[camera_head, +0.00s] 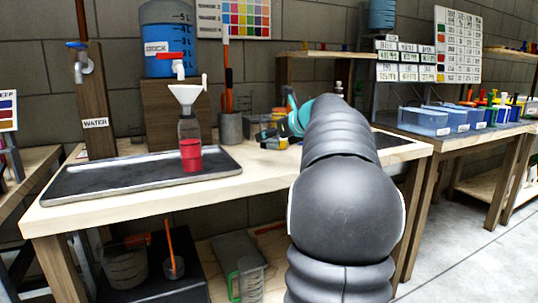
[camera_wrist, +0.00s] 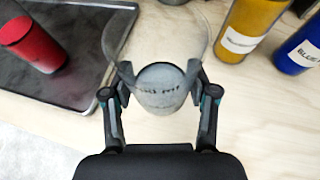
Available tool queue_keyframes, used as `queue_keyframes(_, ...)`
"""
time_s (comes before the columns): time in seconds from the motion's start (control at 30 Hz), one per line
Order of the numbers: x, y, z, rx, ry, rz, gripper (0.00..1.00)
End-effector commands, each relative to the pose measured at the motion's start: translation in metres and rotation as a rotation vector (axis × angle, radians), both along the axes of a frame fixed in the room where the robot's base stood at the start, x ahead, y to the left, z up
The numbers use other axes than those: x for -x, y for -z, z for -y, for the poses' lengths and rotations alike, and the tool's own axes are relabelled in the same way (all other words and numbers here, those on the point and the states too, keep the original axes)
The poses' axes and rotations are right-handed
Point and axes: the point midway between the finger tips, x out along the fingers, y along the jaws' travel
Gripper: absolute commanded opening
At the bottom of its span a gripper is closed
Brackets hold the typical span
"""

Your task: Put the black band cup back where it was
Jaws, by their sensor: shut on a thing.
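My gripper (camera_wrist: 161,84) is shut around a clear cup (camera_wrist: 163,99) in the wrist view, with one finger on each side. The cup's wide see-through rim is toward the top of that picture, and its greyish round end carries dark lettering too blurred to read. I cannot make out a black band on it. Pale wood shows behind the cup; I cannot tell whether it touches the bench. In the head view my arm hides the cup and most of my gripper.
A dark tray (camera_head: 75,184) on the workbench (camera_head: 262,180) holds a bottle of red liquid (camera_head: 190,155) under a white funnel (camera_head: 185,94). Yellow (camera_wrist: 252,28) and blue (camera_wrist: 298,50) bottles stand close right of the cup. A green-handled jug (camera_head: 249,280) is below the bench.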

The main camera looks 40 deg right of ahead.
Motion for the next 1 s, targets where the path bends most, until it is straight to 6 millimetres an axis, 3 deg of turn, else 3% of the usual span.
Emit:
queue_keyframes(0.27,-0.004,0.012,-0.008,0.000,0.001,0.000,0.14)
queue_keyframes(0.53,-0.004,0.045,-0.007,-0.001,0.001,0.001,0.14)
queue_keyframes(0.97,-0.004,0.049,-0.007,0.001,0.002,0.001,0.14)
queue_keyframes(1.0,-0.004,0.048,-0.007,0.001,0.002,0.001,0.66)
